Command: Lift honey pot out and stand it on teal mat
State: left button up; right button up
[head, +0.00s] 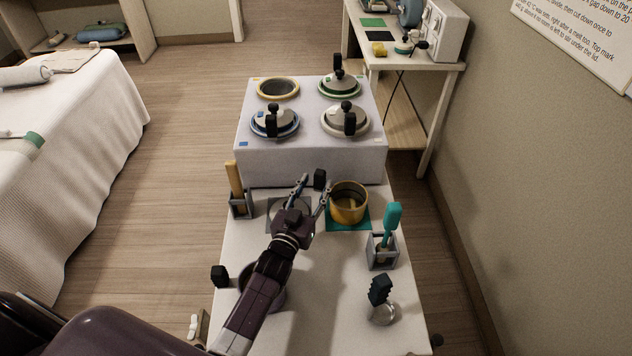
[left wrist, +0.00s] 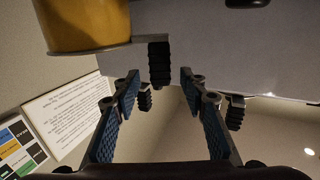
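The honey-yellow pot (head: 348,204) stands upright on the teal mat (head: 348,226), in front of the white warmer (head: 312,157). Its black handle (head: 320,178) points back and left. My left gripper (head: 313,188) is open, just left of the pot. In the left wrist view, the black handle (left wrist: 159,62) lies in line with the gap between the spread fingertips (left wrist: 160,90), with space on both sides. The yellow pot (left wrist: 85,22) fills the upper left there. The warmer's yellow-ringed well (head: 278,88) is empty. My right gripper is not in view.
The warmer's other wells have lidded pots. A grey mat (head: 274,216) lies partly under my left gripper. A wooden stick in a holder (head: 240,206) stands left. A holder with a teal spatula (head: 383,251) and a black-handled tool (head: 381,300) stand right. A dark pot (head: 277,299) is partly behind my arm.

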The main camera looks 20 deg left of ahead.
pick_arm(q)
jog(key=shift+s+r+p, duration=0.1)
jog(key=shift+s+p, duration=0.75)
jog(key=shift+s, duration=1.1)
notch_tip(320, 180, up, 10)
